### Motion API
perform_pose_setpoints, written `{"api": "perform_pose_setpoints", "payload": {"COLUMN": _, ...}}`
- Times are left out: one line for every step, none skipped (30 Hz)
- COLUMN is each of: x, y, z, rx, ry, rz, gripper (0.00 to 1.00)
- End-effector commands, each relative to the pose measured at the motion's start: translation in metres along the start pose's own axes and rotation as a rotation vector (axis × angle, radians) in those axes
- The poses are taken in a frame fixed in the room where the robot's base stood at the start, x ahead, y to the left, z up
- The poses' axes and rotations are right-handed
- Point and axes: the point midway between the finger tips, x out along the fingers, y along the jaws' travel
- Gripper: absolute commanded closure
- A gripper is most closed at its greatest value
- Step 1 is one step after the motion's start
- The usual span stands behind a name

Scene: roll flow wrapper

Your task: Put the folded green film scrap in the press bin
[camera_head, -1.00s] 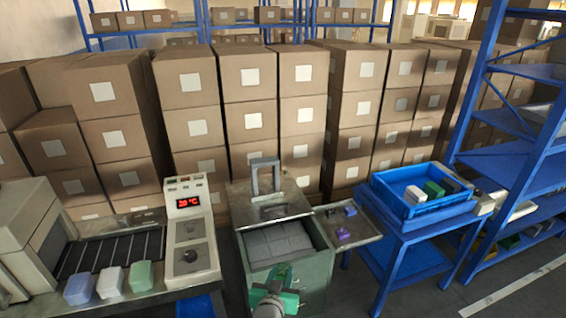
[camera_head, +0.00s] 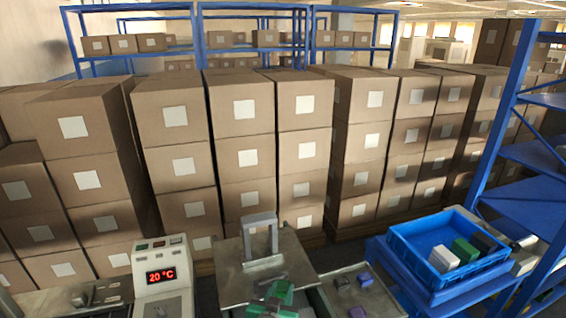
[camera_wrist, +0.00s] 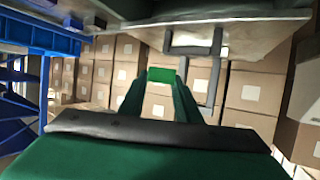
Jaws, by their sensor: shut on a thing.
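My gripper (camera_head: 270,297) is at the bottom middle of the head view, in front of the press bin's metal lid (camera_head: 235,272) with its upright grey handle (camera_head: 261,238). In the wrist view, my gripper's two dark green fingers (camera_wrist: 163,78) are shut on a small bright green piece, the folded green film scrap (camera_wrist: 161,75). The lid and handle also show in the wrist view (camera_wrist: 205,42), where the scene looks upside down. The bin's opening and front are mostly cut off in the head view. The scrap is hard to make out there.
A metal side tray (camera_head: 385,300) with small purple and dark pieces is right of the bin. A blue crate (camera_head: 415,245) with white, green and dark blocks stands farther right. A control box (camera_head: 160,258) reading 20 °C is at left. Stacked cartons (camera_head: 240,150) fill the back.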

Motion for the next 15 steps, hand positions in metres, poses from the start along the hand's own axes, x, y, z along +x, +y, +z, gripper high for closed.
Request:
{"api": "perform_pose_setpoints", "payload": {"x": 0.0, "y": 0.0, "z": 0.001, "rx": 0.0, "ry": 0.0, "rz": 0.0, "gripper": 0.9}}
{"api": "perform_pose_setpoints", "payload": {"x": 0.0, "y": 0.0, "z": 0.001, "rx": 0.0, "ry": -0.001, "rz": 0.0, "gripper": 0.9}}
{"api": "perform_pose_setpoints", "payload": {"x": 0.001, "y": 0.0, "z": 0.002, "rx": 0.0, "ry": -0.001, "rz": 0.0, "gripper": 0.9}}
{"api": "perform_pose_setpoints", "payload": {"x": 0.001, "y": 0.0, "z": 0.003, "rx": 0.0, "ry": -0.001, "rz": 0.0, "gripper": 0.9}}
{"api": "perform_pose_setpoints", "payload": {"x": 0.002, "y": 0.0, "z": 0.004, "rx": -0.001, "ry": -0.001, "rz": 0.0, "gripper": 0.9}}
{"api": "perform_pose_setpoints", "payload": {"x": 0.002, "y": -0.001, "z": 0.006, "rx": -0.001, "ry": -0.002, "rz": 0.0, "gripper": 0.9}}
{"api": "perform_pose_setpoints", "payload": {"x": 0.003, "y": -0.001, "z": 0.009, "rx": -0.001, "ry": -0.003, "rz": -0.001, "gripper": 0.9}}
{"api": "perform_pose_setpoints", "payload": {"x": 0.004, "y": -0.001, "z": 0.011, "rx": -0.001, "ry": -0.003, "rz": -0.001, "gripper": 0.9}}
{"api": "perform_pose_setpoints", "payload": {"x": 0.006, "y": -0.001, "z": 0.015, "rx": -0.001, "ry": -0.003, "rz": -0.001, "gripper": 0.9}}
{"api": "perform_pose_setpoints", "payload": {"x": 0.007, "y": -0.001, "z": 0.018, "rx": -0.001, "ry": -0.002, "rz": -0.001, "gripper": 0.9}}
{"api": "perform_pose_setpoints", "payload": {"x": 0.008, "y": -0.001, "z": 0.021, "rx": -0.002, "ry": -0.003, "rz": -0.001, "gripper": 0.9}}
{"api": "perform_pose_setpoints", "payload": {"x": 0.01, "y": -0.001, "z": 0.026, "rx": -0.003, "ry": -0.003, "rz": -0.001, "gripper": 0.9}}
{"api": "perform_pose_setpoints", "payload": {"x": 0.011, "y": -0.001, "z": 0.029, "rx": -0.003, "ry": -0.003, "rz": -0.001, "gripper": 0.9}}
{"api": "perform_pose_setpoints", "payload": {"x": 0.012, "y": -0.001, "z": 0.032, "rx": -0.003, "ry": -0.003, "rz": -0.001, "gripper": 0.9}}
{"api": "perform_pose_setpoints", "payload": {"x": 0.014, "y": -0.001, "z": 0.035, "rx": -0.002, "ry": -0.003, "rz": -0.001, "gripper": 0.9}}
